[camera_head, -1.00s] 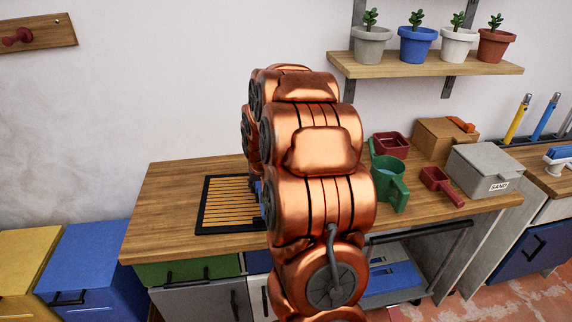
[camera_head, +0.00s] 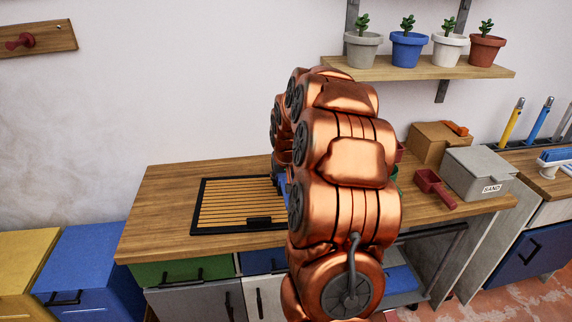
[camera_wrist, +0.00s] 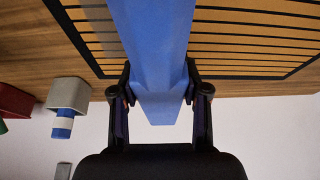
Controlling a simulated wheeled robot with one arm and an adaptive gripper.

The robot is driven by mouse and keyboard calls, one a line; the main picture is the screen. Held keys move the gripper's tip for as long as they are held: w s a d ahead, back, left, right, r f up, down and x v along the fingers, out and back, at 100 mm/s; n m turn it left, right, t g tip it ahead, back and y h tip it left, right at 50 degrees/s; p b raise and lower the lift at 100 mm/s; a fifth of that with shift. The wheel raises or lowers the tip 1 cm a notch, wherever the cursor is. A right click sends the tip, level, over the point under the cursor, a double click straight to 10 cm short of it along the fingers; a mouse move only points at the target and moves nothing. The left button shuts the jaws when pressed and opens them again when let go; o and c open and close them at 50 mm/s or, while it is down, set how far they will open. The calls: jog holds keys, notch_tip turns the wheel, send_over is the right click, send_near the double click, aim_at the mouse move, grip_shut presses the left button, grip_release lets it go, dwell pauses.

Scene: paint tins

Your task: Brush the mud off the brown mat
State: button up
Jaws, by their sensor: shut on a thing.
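The mat (camera_head: 236,206) with brown slats and a black frame lies on the wooden counter; my arm covers its right end. It also shows across the top of the wrist view (camera_wrist: 255,42). I see no clear mud on the visible slats. My gripper (camera_wrist: 160,72) is shut on a long blue thing (camera_wrist: 150,35), perhaps a brush handle, which hides part of the mat. Its far end is out of view, so I cannot tell whether it touches the mat. In the head view my arm hides the gripper; a sliver of blue shows at its left edge.
A red scoop (camera_head: 432,187), a grey SAND box (camera_head: 480,172) and a cardboard-brown box (camera_head: 436,142) stand on the right of the counter. A shelf (camera_head: 420,68) with potted plants hangs above. The counter left of the mat (camera_head: 165,205) is clear.

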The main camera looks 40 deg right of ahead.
jog(key=shift+a+r, duration=0.15)
jog(key=shift+r, duration=2.65)
